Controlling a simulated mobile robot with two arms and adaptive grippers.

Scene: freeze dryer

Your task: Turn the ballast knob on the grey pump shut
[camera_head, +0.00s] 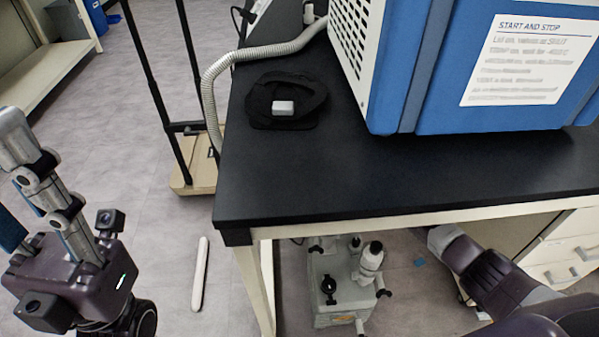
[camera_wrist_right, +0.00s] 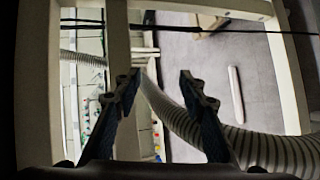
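The grey pump (camera_head: 343,267) stands on the floor under the bench, partly covered by the bench's front edge. Several black knobs and fittings show on top of it, one of them a black knob (camera_head: 328,287) at its front left; I cannot tell which is the ballast knob or how far it is turned. My right arm reaches under the bench right of the pump, its gripper hidden in the head view. In the right wrist view my right gripper (camera_wrist_right: 160,86) is open and empty. My left gripper (camera_head: 48,190) is at the far left, away from the pump; its opening is unclear.
The black bench top (camera_head: 300,185) overhangs the pump, with a pale leg (camera_head: 253,285) at its left. A ribbed hose (camera_wrist_right: 270,148) passes beyond my right fingers. A blue freeze dryer (camera_head: 400,65) stands on the bench. A white bar (camera_head: 200,275) lies on the floor.

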